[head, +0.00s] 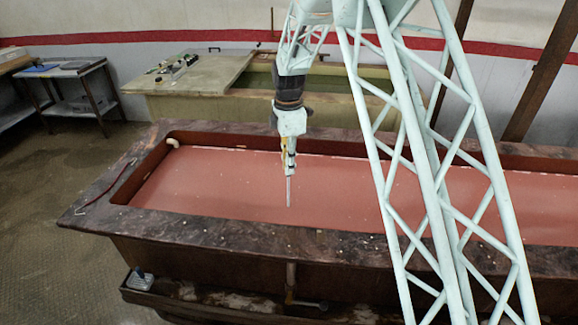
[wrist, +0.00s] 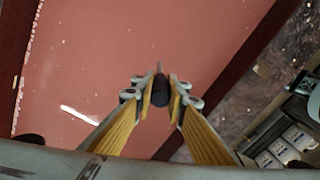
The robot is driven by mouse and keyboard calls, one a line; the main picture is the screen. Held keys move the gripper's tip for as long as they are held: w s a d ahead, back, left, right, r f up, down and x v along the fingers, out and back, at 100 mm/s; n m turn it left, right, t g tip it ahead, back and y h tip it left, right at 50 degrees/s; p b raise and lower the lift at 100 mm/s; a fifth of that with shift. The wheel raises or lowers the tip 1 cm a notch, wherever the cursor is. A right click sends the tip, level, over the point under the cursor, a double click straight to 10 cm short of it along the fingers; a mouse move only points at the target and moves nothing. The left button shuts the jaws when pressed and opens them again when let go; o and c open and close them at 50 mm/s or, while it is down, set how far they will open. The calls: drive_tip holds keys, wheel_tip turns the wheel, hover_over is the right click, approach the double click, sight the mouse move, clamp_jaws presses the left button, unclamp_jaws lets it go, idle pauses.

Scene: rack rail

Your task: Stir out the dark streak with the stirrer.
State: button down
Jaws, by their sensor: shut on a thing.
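My gripper (head: 288,152) hangs over the long tank (head: 230,238) of reddish-pink liquid (head: 220,185), left of its middle. It is shut on the stirrer (head: 289,190), whose pale rod points straight down. I cannot tell whether the rod's tip is in the liquid or just above it. In the wrist view the stirrer's dark grip (wrist: 160,92) sits between the yellow fingers. The liquid (wrist: 110,50) there looks even, with small pale specks and one white elongated glint. I see no dark streak in either view; my arm hides part of the liquid on the right.
The tank's dark, worn rim (head: 240,238) surrounds the liquid. A thin red rod (head: 108,186) lies on its left end, and a white pipe elbow (head: 172,143) is at the far left corner. A second, greenish tank (head: 190,95) stands behind. Small tables stand at the back left.

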drive_tip(key=w+a+p, duration=0.1)
drive_tip(key=w+a, duration=0.1)
drive_tip(key=a, duration=0.7)
drive_tip(key=w+a+p, duration=0.1)
drive_tip(key=a+p, duration=0.1)
drive_tip(key=a, duration=0.8)
drive_tip(key=shift+w+a, duration=0.2)
drive_tip(key=shift+w, duration=0.2)
drive_tip(key=shift+d, duration=0.15)
drive_tip(key=s+d+b, duration=0.2)
drive_tip(key=d, duration=0.7)
drive_tip(key=shift+d, duration=0.3)
drive_tip(key=shift+r, duration=0.15)
idle(0.4)
wheel_tip(320, 180, up, 16)
drive_tip(key=p, duration=0.7)
idle(1.0)
idle(1.4)
